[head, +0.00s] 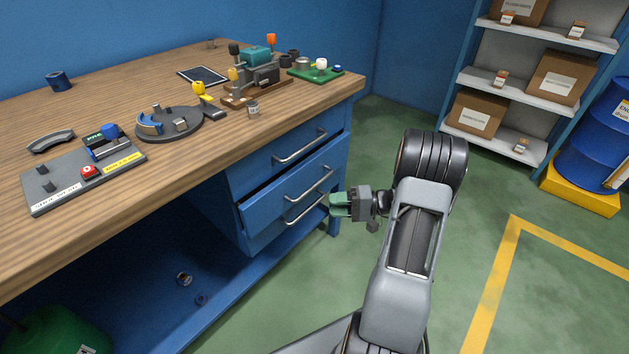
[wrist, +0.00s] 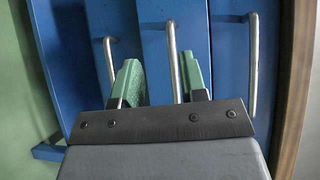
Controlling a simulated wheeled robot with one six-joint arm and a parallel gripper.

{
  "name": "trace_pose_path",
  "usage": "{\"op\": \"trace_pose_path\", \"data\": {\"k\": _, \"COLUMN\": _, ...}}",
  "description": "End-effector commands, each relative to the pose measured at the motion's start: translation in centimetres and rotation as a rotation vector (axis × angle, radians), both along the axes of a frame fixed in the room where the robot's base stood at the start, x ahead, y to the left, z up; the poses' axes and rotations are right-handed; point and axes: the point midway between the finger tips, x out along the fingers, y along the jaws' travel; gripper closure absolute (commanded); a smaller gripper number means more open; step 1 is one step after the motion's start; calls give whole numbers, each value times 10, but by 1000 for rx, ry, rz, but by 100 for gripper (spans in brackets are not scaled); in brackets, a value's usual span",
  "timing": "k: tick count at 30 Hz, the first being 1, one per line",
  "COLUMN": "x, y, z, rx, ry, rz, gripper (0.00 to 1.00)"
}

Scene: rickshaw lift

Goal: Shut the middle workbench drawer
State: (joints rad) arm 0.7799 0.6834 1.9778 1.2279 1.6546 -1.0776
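The blue middle drawer (head: 290,205) stands partly out of the workbench, with a dark gap above its front. Its silver bar handle (head: 312,186) is on that front. In the wrist view, turned sideways, the middle drawer (wrist: 153,55) lies between its neighbours, and its handle (wrist: 172,60) appears between my fingers. My gripper (head: 335,205) is beside the right end of the drawer fronts, green fingertips toward them. In the wrist view my gripper (wrist: 159,60) is open, with nothing clamped. I cannot tell whether a finger touches the handle.
The top drawer (head: 290,155) looks closed; the bottom drawer's handle (head: 306,211) sits just below the middle one. The wooden benchtop (head: 120,100) carries several tools and fixtures above. Shelves (head: 535,90) and a blue barrel (head: 597,140) stand at right. Green floor is clear near my arm.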

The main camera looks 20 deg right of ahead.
Motion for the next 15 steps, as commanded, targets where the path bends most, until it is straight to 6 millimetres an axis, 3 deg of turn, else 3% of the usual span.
{"op": "trace_pose_path", "data": {"k": 3, "x": 4, "y": -38, "z": -10, "rx": 91, "ry": -110, "rz": -150, "gripper": 61}}
{"op": "trace_pose_path", "data": {"k": 7, "x": 4, "y": -62, "z": -17, "rx": 134, "ry": -194, "rz": -255, "gripper": 61}}
{"op": "trace_pose_path", "data": {"k": 11, "x": 8, "y": -68, "z": -20, "rx": 148, "ry": -233, "rz": -303, "gripper": 61}}
{"op": "trace_pose_path", "data": {"k": 15, "x": 21, "y": -56, "z": -18, "rx": 151, "ry": -241, "rz": -310, "gripper": 61}}
